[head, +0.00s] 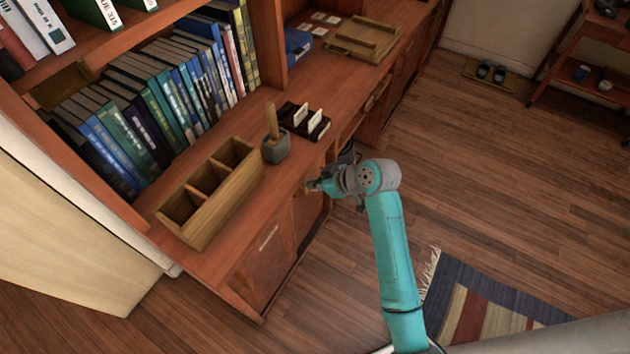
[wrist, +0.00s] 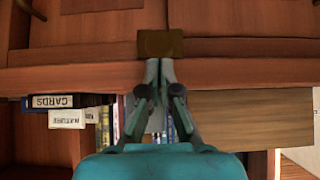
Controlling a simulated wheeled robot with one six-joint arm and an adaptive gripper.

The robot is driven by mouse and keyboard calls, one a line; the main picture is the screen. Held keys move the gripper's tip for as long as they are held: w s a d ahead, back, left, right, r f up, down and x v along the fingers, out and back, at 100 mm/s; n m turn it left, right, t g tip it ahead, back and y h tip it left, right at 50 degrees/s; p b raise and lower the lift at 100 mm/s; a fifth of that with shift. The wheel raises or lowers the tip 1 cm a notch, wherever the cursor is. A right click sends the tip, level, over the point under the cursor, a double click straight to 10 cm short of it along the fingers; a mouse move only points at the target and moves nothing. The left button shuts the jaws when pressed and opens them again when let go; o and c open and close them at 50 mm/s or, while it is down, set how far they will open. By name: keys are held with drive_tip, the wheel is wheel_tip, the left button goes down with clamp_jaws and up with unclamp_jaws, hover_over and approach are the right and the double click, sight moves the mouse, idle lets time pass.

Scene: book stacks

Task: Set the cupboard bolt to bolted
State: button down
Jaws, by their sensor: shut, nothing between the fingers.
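The cupboard under the counter has wooden doors; one door (head: 265,268) with a pale handle shows in the head view. A small brown, brass-like block (wrist: 160,43), which looks like the bolt, sits on the cupboard's front edge in the wrist view. My gripper (wrist: 160,64) is shut and empty, its fingertips right at the block's near edge; I cannot tell whether they touch it. In the head view my gripper (head: 318,186) is at the cupboard front, just below the counter edge. The bolt's position, bolted or not, cannot be made out.
On the counter (head: 222,255) stand a wooden compartment box (head: 212,200), a grey pot (head: 276,149), a dark card holder (head: 304,122) and a wooden tray (head: 362,42). Books (head: 150,110) fill the shelf behind. A striped rug (head: 490,305) lies on open floor.

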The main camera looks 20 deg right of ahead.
drive_tip(key=shift+f, duration=1.75)
